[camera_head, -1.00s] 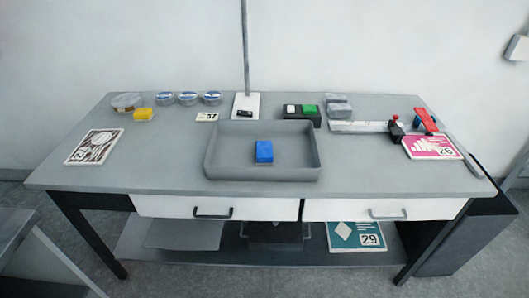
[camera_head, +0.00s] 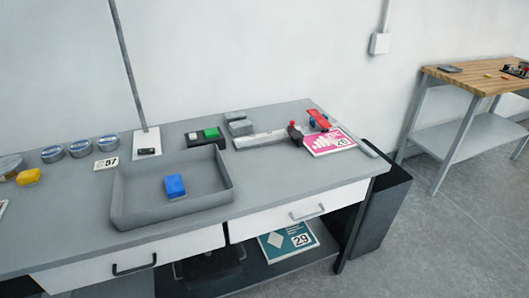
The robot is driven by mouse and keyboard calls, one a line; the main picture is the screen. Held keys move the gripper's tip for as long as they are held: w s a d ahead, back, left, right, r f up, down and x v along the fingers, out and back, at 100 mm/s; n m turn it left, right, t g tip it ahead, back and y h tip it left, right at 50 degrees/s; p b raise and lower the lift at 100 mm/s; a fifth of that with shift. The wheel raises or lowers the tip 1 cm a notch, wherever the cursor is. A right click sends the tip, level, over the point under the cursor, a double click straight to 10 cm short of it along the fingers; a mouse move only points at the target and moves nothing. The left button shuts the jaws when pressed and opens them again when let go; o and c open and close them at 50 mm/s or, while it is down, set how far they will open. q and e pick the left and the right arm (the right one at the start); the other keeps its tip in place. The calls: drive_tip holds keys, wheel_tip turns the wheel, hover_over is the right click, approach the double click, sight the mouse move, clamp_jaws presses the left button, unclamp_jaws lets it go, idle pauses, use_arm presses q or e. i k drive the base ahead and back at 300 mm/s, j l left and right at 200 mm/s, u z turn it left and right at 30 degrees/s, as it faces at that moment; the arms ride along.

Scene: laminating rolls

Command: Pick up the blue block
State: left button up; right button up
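The blue block (camera_head: 175,186) lies in the grey open tray (camera_head: 207,205) on the grey workbench. It rests on the tray floor, apart from the tray walls. Neither of my grippers shows in the head view, so I cannot see how they stand relative to the block.
A yellow block (camera_head: 28,177) and several round tins (camera_head: 80,149) are at the bench's left. A black holder with a green block (camera_head: 211,133), a ruler-like bar (camera_head: 262,139) and a pink card (camera_head: 328,142) are farther right. A wooden-topped table (camera_head: 480,78) stands at the far right.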

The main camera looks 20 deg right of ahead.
sight(175, 190)
drive_tip(key=i+j+z, duration=0.1)
drive_tip(key=i+j, duration=0.7)
